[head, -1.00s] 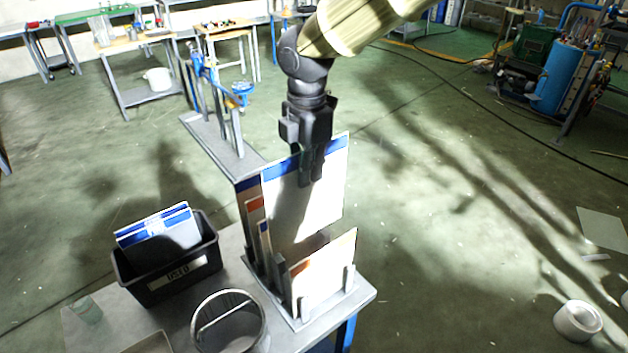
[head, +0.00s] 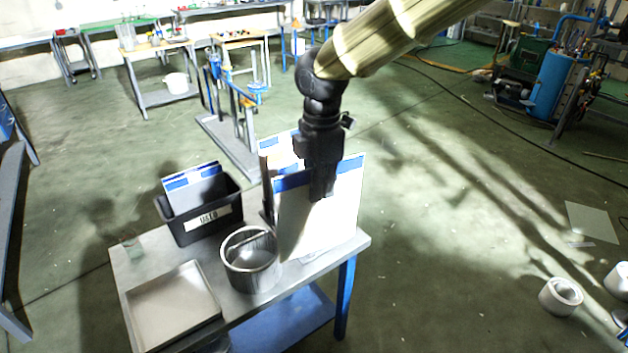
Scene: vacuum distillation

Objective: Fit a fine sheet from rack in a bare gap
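My gripper (head: 322,192) is shut on the top of a large pale sheet (head: 303,228) with a blue band along its upper edge. The sheet is upright, slightly tilted in the picture, above the right end of the bench. It hides most of the rack and whatever stands in it, so I cannot tell which slots are bare. Another blue-banded sheet (head: 272,146) shows behind it, partly covered by the gripper. Whether the held sheet's lower edge touches anything is unclear.
A black bin (head: 233,207) labelled USED holds blue-banded sheets (head: 193,184). A round metal vessel (head: 238,279) with a bar across it stands beside the held sheet. A shallow tray (head: 205,276) lies at the bench's front left. The bench top (head: 125,262) has little free room.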

